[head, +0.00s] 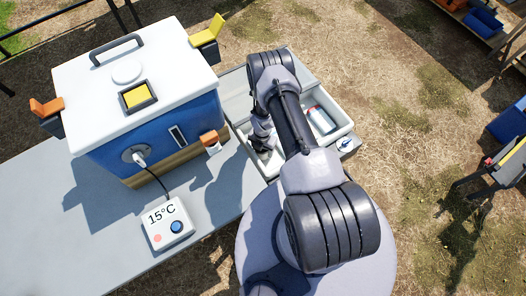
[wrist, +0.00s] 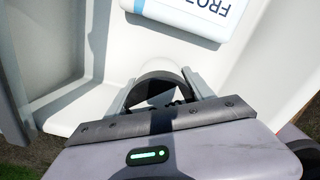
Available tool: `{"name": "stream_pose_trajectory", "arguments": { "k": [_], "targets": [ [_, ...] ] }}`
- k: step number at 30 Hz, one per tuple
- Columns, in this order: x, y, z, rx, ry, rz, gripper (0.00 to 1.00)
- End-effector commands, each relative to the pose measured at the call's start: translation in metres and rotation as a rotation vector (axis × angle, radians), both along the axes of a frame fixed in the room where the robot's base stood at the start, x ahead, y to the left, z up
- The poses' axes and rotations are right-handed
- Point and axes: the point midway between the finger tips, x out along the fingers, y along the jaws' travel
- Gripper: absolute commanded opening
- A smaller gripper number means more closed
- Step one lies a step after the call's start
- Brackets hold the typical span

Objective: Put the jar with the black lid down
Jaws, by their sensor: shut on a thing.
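My gripper (wrist: 160,92) is shut on a jar, whose dark, curved lid (wrist: 158,84) shows between the two fingers in the wrist view. A pale rounded shape shows just beyond the lid; most of the jar is hidden. The gripper is over or inside a white bin (wrist: 265,75). I cannot tell whether the jar touches the bin floor. In the head view my gripper (head: 262,143) is partly hidden by my arm, at the left part of the white bin (head: 342,105), and the jar cannot be made out.
A white pack with blue lettering (wrist: 190,14) lies in the bin; it also shows in the head view (head: 321,120). A grey divider or wall (wrist: 50,50) is at left. A blue cooler with a white lid (head: 135,85) and a 15°C display box (head: 168,223) stand on the grey table (head: 60,215).

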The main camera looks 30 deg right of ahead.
Motion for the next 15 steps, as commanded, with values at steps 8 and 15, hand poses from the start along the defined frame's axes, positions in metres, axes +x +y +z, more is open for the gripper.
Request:
{"name": "stream_pose_trajectory", "arguments": {
  "k": [8, 15],
  "targets": [
    [0.0004, -0.0001, -0.0110, 0.000, -0.001, 0.000, 0.05],
    [0.0001, 0.0001, -0.0139, 0.000, 0.000, 0.000, 0.79]
  ]
}}
